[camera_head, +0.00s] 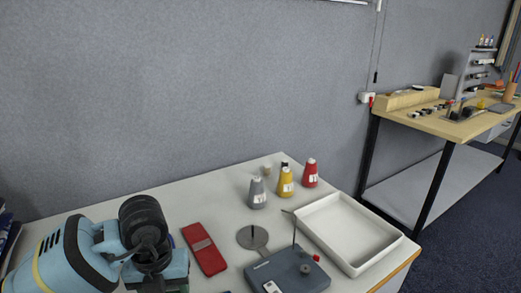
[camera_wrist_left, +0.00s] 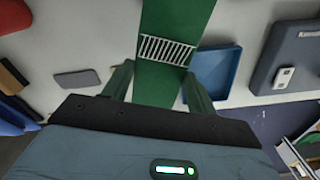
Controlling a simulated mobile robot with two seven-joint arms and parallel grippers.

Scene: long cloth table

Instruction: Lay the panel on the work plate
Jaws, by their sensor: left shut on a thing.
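A long green strip (camera_wrist_left: 178,18) with a white ladder-like patch runs between the fingers of my left gripper (camera_wrist_left: 159,73) in the left wrist view, and the fingers are shut on it. It appears to be the panel. In the head view my left arm comes in at the bottom left; its fingertips are out of sight. A blue-grey flat-topped unit (camera_head: 287,271) with a thin rod stands at the front middle of the table; it also shows in the left wrist view (camera_wrist_left: 288,48). I cannot tell whether this is the work plate. My right gripper is not in view.
A white tray (camera_head: 397,245) is at the right. A blue tray (camera_wrist_left: 229,58) lies beside the strip. The table's back left is clear.

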